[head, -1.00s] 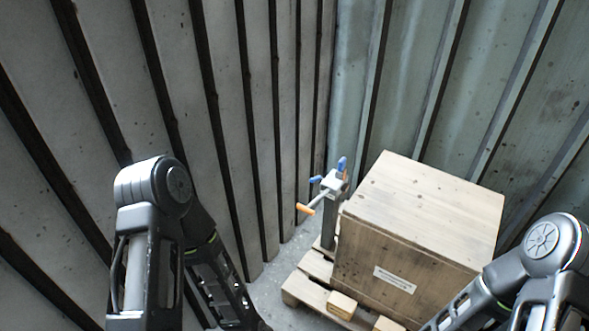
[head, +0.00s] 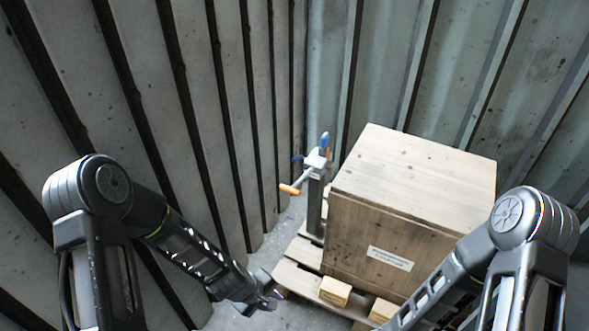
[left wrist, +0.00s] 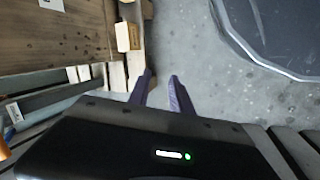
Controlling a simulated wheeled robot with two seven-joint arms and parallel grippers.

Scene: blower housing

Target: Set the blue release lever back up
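A clamp-like fixture (head: 318,160) tops a grey post beside the crate in the head view. It carries an upright blue part (head: 324,143), a smaller blue part (head: 297,159) pointing left, and a crank with an orange grip (head: 290,189). I cannot tell which blue part is the release lever. My left gripper (head: 268,300) is low in front of the pallet, apart from the fixture. In the left wrist view its two fingers (left wrist: 160,80) are apart with only floor between them. My right arm enters at lower right; its gripper is outside the frame.
A wooden crate (head: 410,185) with a white label sits on a pallet (head: 292,278), close right of the post. Wooden blocks (head: 335,291) lie along its front. Ribbed walls (head: 200,100) close in at left and back. Grey floor (head: 240,250) is clear left of the pallet.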

